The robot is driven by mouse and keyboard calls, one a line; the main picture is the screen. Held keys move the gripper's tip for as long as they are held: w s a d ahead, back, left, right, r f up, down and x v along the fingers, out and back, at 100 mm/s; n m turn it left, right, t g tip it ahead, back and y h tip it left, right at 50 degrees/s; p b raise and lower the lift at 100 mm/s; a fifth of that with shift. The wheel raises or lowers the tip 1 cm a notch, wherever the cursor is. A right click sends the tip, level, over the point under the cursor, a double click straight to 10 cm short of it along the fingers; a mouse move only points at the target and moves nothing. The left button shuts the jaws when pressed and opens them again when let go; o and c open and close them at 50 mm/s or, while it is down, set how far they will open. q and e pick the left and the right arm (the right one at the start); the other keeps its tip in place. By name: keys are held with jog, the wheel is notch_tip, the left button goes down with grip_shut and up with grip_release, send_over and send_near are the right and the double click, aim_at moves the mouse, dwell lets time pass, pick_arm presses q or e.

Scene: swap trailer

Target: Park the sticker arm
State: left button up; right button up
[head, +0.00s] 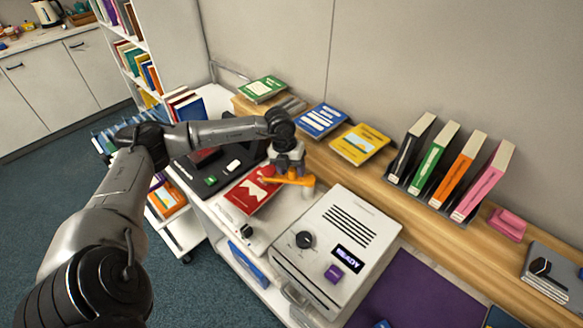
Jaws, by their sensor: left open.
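An orange arm (286,181), which looks like the sticker arm, lies level over a red book (249,194). Its right end meets a pale round post (308,188) beside the book. My left gripper (287,172) is open and points down right at the orange arm. I cannot tell whether its fingers touch the arm, as the wrist hides part of them. My right gripper is not in view.
A white machine (338,246) reading READY stands to the right, with a purple mat (415,297) beyond it. A black device (208,181) lies left of the red book. Green, blue and yellow books lie along the wooden shelf (395,200); several upright books stand in a rack.

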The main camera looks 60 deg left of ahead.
pick_arm(q)
jog(key=shift+c, duration=0.4)
grip_shut()
